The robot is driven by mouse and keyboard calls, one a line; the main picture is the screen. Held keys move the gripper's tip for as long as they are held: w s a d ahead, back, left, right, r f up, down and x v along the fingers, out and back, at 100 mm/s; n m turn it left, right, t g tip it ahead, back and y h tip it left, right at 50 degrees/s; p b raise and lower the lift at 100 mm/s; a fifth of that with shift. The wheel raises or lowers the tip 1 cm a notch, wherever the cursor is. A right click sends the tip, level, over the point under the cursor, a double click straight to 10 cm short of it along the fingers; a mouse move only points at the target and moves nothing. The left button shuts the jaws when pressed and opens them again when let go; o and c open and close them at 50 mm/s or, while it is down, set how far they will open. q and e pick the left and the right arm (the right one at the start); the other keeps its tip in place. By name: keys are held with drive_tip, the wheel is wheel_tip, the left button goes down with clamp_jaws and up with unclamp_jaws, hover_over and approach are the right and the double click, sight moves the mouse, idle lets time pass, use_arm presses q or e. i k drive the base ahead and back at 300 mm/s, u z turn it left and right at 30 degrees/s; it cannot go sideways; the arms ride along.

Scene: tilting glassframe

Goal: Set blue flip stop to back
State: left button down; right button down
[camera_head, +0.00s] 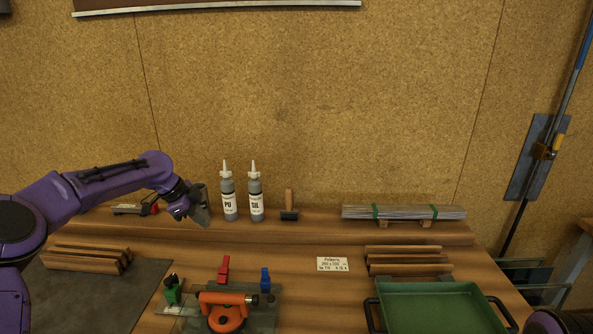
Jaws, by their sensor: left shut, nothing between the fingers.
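The blue flip stop (265,279) stands upright at the back right of the fixture on the bench, behind the orange round tool (225,312). A red flip stop (223,268) stands to its left, and a green one (173,288) sits farther left. My left gripper (203,215) is shut and empty, held above the bench, to the left of the bottles and up and left of the blue stop, touching none of the stops. Only a purple and dark part of my right arm (552,322) shows at the lower right corner; its fingers cannot be made out.
Two bottles (228,200) and a wooden-handled tool (289,206) stand on the rear shelf. A strip bundle (402,212) lies to the right. A green tray (440,306) and wooden strips (404,262) are on the right. A paper label (332,264) lies mid-bench. Bare bench lies around the label.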

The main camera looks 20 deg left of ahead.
sight(265, 282)
drive_tip(key=k, duration=1.5)
